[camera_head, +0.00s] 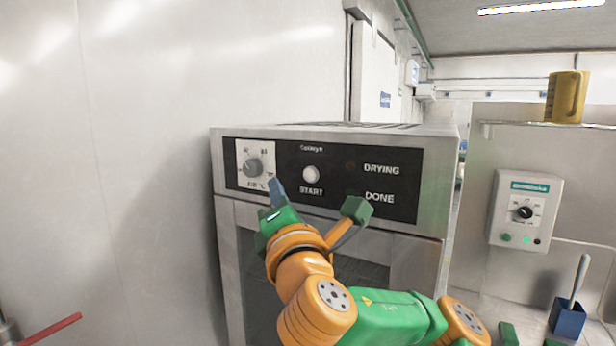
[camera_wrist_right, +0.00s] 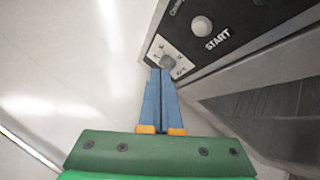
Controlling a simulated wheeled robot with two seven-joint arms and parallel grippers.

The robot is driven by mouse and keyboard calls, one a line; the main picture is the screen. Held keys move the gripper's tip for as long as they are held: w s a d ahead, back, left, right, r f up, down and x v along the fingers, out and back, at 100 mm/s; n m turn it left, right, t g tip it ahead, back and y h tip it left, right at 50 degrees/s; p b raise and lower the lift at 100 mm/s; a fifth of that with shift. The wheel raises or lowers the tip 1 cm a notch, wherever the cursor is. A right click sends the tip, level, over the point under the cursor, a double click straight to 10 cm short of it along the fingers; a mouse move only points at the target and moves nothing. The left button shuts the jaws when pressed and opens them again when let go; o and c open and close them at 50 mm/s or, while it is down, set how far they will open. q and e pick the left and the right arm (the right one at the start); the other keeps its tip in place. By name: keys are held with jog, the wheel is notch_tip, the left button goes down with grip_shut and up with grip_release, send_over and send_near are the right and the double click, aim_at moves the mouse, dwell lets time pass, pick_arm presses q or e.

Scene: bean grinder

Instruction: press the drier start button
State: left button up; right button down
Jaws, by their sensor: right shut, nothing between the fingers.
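The drier (camera_head: 228,240) is a grey metal box with a black control panel on its upper front. Its round white start button (camera_head: 311,174) sits above the word START, and it also shows in the right wrist view (camera_wrist_right: 202,26). My right gripper (camera_head: 274,184) is shut and empty, its blue fingers together in front of the panel's lower left part. In the right wrist view the fingertips (camera_wrist_right: 161,72) overlap the lower edge of the grey knob's plate, left of and below the button. I cannot tell whether they touch the panel. My left gripper is not in view.
A grey dial knob (camera_head: 252,167) is left of the button. DRYING and DONE labels are to its right. A wall-mounted control box (camera_head: 525,208), a yellow jug (camera_head: 566,97) on a shelf and a blue container (camera_head: 568,318) stand at the right. A plain wall is at the left.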

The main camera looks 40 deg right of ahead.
aim_at(304, 172)
jog(key=shift+w+d, duration=0.45)
jog(key=shift+d, duration=0.7)
jog(key=shift+w+d, duration=0.5)
jog(key=shift+d, duration=0.7)
jog(key=shift+w+d, duration=0.45)
jog(key=shift+d, duration=0.7)
jog(key=shift+w+d, duration=0.15)
jog(key=shift+d, duration=0.2)
jog(key=shift+w+d, duration=0.15)
jog(key=shift+d, duration=0.3)
jog(key=shift+a, duration=0.1)
jog(key=shift+s+a, duration=0.3)
jog(key=shift+a, duration=0.4)
